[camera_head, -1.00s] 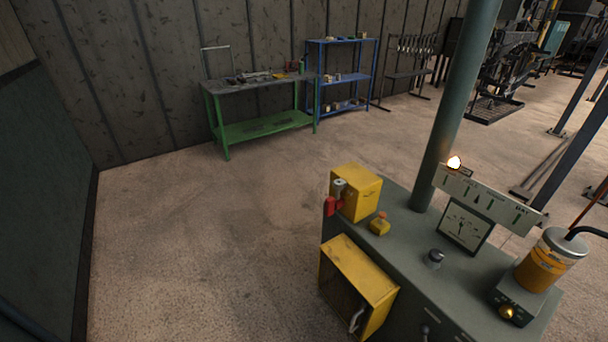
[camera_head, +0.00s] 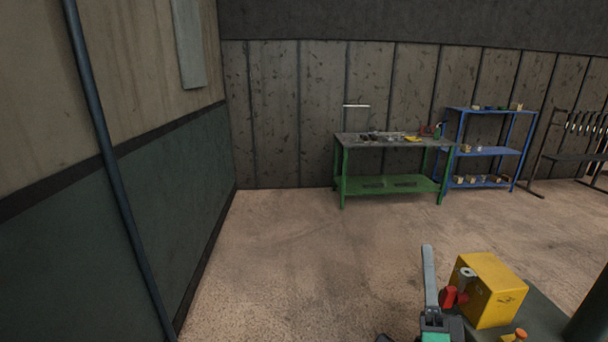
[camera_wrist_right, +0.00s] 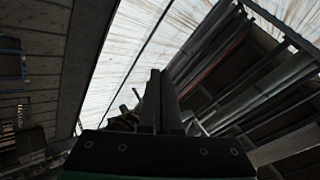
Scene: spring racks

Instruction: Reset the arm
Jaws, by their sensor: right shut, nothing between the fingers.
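My right gripper (camera_head: 428,252) rises from the bottom edge of the head view, with its long grey fingers together and pointing up. Its dark and green body shows below them. It stands just left of the yellow box and its red part in the picture. In the right wrist view the two dark fingers (camera_wrist_right: 158,78) lie side by side, shut and empty, pointing up toward bright roof panels. The rest of the right arm is cut off below. My left gripper is not in view.
A yellow box (camera_head: 491,292) with a red part (camera_head: 452,297) sits on a grey-green console at the lower right. A green workbench (camera_head: 390,185) and a blue shelf (camera_head: 490,151) stand by the back wall. Open floor (camera_head: 290,260) lies left of the gripper.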

